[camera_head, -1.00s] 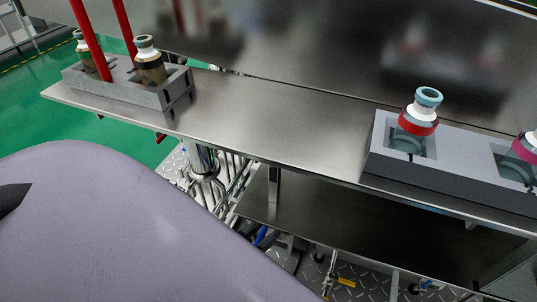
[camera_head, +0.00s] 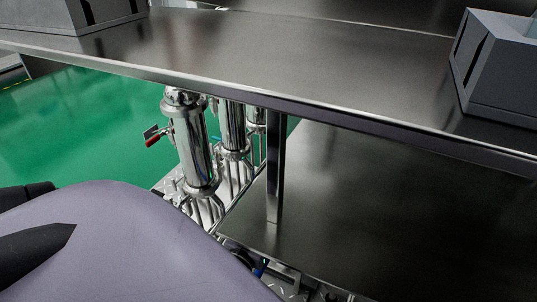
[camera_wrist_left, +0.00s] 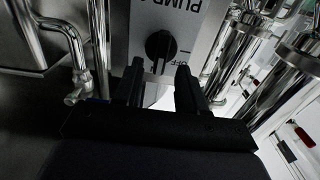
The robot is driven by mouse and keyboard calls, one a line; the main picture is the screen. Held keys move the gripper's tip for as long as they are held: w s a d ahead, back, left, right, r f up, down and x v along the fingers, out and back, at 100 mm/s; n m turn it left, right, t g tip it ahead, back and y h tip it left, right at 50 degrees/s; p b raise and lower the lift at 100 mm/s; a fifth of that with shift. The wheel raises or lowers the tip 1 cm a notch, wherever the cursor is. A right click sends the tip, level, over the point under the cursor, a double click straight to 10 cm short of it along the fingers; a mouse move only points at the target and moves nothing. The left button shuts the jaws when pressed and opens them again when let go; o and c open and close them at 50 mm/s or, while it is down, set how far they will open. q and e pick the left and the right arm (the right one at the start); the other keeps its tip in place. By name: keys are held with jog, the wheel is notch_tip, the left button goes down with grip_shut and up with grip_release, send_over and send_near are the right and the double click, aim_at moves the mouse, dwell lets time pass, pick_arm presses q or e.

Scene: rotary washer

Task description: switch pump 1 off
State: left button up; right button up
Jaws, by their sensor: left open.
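In the left wrist view a light panel carries a black rotary knob (camera_wrist_left: 160,45). Upside-down lettering above it reads PUMP, cut at the top edge, and its number is not clear. An OFF label (camera_wrist_left: 181,61) sits beside the knob, below a short tick mark. My left gripper (camera_wrist_left: 160,76) is open, its two dark fingers pointing at the panel, one to each side of the knob's lower end. I cannot tell whether they touch it, and the knob's exact setting is unclear. The knob and left gripper do not show in the head view. My right gripper is in neither view.
A steel table (camera_head: 300,50) with a lower shelf (camera_head: 390,220) spans the head view. Grey holders stand at its left (camera_head: 90,15) and right (camera_head: 500,70). Steel pipes (camera_head: 190,140) and a red-handled valve (camera_head: 152,141) stand below. Pipes flank the panel in the wrist view.

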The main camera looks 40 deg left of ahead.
pick_arm(q)
jog(key=shift+x, duration=1.3)
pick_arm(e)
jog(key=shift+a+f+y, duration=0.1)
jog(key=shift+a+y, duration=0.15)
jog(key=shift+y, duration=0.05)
pick_arm(q)
grip_shut()
